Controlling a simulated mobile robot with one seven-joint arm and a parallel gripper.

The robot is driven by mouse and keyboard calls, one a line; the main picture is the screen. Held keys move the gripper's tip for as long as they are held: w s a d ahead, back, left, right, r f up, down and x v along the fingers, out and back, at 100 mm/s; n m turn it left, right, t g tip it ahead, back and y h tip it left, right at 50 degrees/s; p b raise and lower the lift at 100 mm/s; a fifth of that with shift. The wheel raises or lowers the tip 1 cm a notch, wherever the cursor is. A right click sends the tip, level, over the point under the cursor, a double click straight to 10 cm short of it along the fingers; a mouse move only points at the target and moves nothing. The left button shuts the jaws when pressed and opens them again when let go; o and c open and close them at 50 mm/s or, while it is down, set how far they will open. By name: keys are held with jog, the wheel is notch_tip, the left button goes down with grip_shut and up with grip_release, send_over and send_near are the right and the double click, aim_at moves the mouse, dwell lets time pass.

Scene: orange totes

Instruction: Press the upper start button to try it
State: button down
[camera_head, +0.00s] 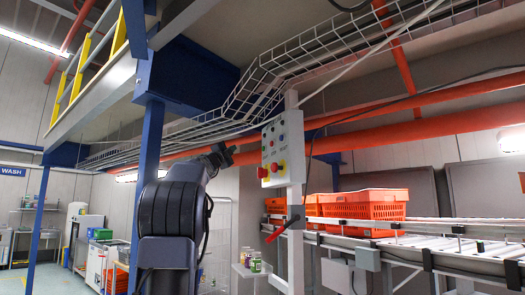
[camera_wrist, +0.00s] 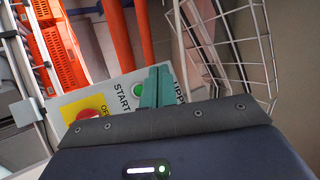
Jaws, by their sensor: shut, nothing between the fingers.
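The grey control panel (camera_head: 283,150) is mounted on a white post, with small coloured buttons above and red knobs below. In the wrist view, the panel (camera_wrist: 70,102) shows tilted, with a green button (camera_wrist: 138,90) by the word START and a red knob (camera_wrist: 88,115) on a yellow OFF plate. Contact cannot be told. In the head view, my gripper (camera_head: 224,154) is dark, left of the panel.
Orange crates (camera_head: 365,208) stand on a roller conveyor (camera_head: 450,238) to the right. A wire cable tray (camera_head: 265,85) runs above the panel, and its mesh (camera_wrist: 240,50) is close on the right in the wrist view. A red lever (camera_head: 283,229) sticks out below the panel.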

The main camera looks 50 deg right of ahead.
jog(key=shift+s+d+r+m+g, duration=0.4)
jog(key=shift+s+d+m+g, duration=0.35)
jog(key=shift+m+g, duration=0.2)
jog(key=s+d, duration=0.4)
jog(key=d, duration=0.3)
jog(key=shift+s+d, duration=0.2)
jog(key=shift+d, duration=0.1)
jog(key=shift+s+d, duration=0.45)
jog(key=shift+d, duration=0.3)
dwell(2.6)
jog(key=shift+a+h, duration=0.1)
jog(key=shift+h, duration=0.2)
jog(key=shift+w+a, duration=0.45)
jog(key=shift+a, duration=0.2)
jog(key=shift+w+a, duration=0.4)
jog(key=shift+a, duration=0.3)
jog(key=shift+w+a, duration=0.45)
jog(key=shift+a, duration=0.3)
jog(key=shift+w+a, duration=0.4)
jog(key=shift+a, duration=0.3)
